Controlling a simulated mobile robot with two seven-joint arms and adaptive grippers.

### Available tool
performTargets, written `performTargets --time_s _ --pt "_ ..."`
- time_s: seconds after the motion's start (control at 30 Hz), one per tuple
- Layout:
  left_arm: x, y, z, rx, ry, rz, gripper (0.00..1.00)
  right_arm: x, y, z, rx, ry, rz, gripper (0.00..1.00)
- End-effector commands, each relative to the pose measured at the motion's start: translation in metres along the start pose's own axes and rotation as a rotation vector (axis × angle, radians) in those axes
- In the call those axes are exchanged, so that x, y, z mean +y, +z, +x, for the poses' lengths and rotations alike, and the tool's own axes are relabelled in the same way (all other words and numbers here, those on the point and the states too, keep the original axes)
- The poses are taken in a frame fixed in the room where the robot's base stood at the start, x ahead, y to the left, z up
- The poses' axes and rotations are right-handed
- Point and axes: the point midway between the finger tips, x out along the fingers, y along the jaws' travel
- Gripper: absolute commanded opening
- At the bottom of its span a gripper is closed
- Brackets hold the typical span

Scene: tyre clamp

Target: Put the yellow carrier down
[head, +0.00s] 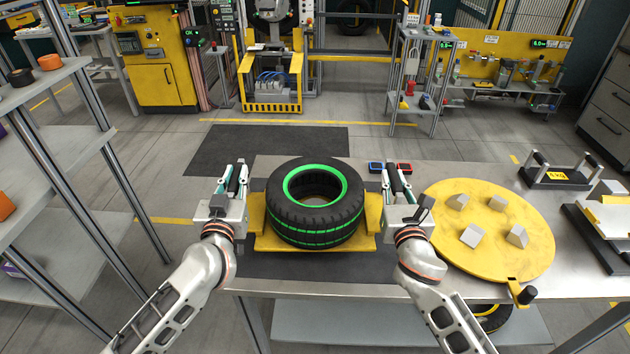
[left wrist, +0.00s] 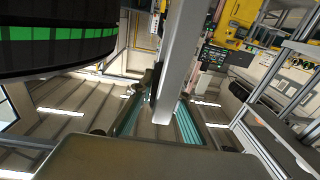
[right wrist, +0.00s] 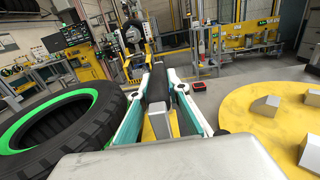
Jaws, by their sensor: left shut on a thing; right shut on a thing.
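The yellow carrier (head: 258,241) holds a black tyre (head: 318,232) with green rings, lying flat on it. In the head view the carrier is over the left end of the metal table, above a dark mat (head: 345,268). I cannot tell whether it touches the mat. My left gripper (head: 237,182) is shut on the carrier's left handle, and my right gripper (head: 390,184) is shut on its right handle. The tyre also shows in the left wrist view (left wrist: 60,50) and right wrist view (right wrist: 85,125). The tyre hides most of the carrier.
A round yellow plate (head: 490,245) with grey blocks lies just right of my right gripper. Behind the carrier are a small blue-edged box (head: 376,167) and a red-edged box (head: 404,168). A shelf unit (head: 50,150) stands left, beyond a floor gap.

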Motion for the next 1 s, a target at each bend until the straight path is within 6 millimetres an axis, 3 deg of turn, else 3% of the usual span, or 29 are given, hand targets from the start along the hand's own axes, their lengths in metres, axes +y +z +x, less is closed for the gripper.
performTargets --time_s 0.03,0.37,1.0 --pt "-0.001 -0.007 0.001 0.013 -0.001 0.001 0.00 -0.001 0.007 0.001 -0.011 -0.001 0.001 0.00" --pt "-0.001 -0.010 -0.005 0.013 0.000 0.003 0.00 -0.001 0.009 -0.005 -0.011 -0.002 0.000 0.00" --pt "-0.001 -0.031 -0.059 0.014 -0.001 0.002 0.00 -0.001 0.030 -0.059 -0.011 -0.001 -0.001 0.00"
